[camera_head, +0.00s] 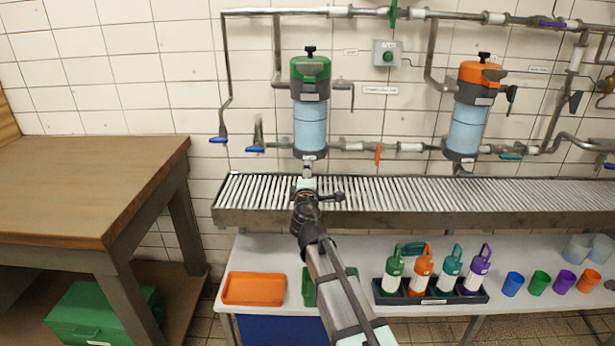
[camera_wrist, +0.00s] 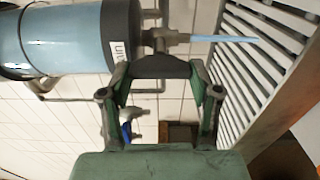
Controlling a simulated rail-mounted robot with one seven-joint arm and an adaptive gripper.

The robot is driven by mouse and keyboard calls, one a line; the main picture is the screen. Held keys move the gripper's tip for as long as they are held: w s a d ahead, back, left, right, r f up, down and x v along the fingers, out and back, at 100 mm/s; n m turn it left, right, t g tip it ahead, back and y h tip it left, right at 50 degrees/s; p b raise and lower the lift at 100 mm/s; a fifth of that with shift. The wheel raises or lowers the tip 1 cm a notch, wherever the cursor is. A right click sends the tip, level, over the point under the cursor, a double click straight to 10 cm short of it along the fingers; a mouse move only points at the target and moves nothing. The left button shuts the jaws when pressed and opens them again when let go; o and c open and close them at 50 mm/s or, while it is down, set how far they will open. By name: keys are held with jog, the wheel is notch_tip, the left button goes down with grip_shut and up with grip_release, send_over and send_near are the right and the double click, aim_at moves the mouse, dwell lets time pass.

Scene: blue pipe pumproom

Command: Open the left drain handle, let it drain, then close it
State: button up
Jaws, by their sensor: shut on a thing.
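The left filter housing (camera_head: 310,120) has a green lid and a pale blue body, and it hangs on the wall above the slatted grate. Its lower end fills the left of the wrist view (camera_wrist: 65,38), which is turned sideways. The drain valve (camera_wrist: 165,40) sits at its outlet. A thin pale blue stream (camera_wrist: 225,39) runs from the valve toward the grate. My gripper (camera_wrist: 160,76) is shut on the dark drain handle (camera_wrist: 160,65), with a finger at each end of it. In the head view my gripper (camera_head: 306,190) hides most of the drain and handle.
The slatted grate (camera_head: 420,215) runs below the housings, close to my gripper. A second housing with an orange lid (camera_head: 467,125) hangs at right. Pipes with blue handles (camera_head: 255,149) are left of the green-lidded housing. A wooden table (camera_head: 90,185) stands at left.

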jog(key=o, duration=1.1)
jog(key=shift+o, duration=0.2)
jog(key=s, duration=1.2)
jog(key=shift+d, duration=0.4)
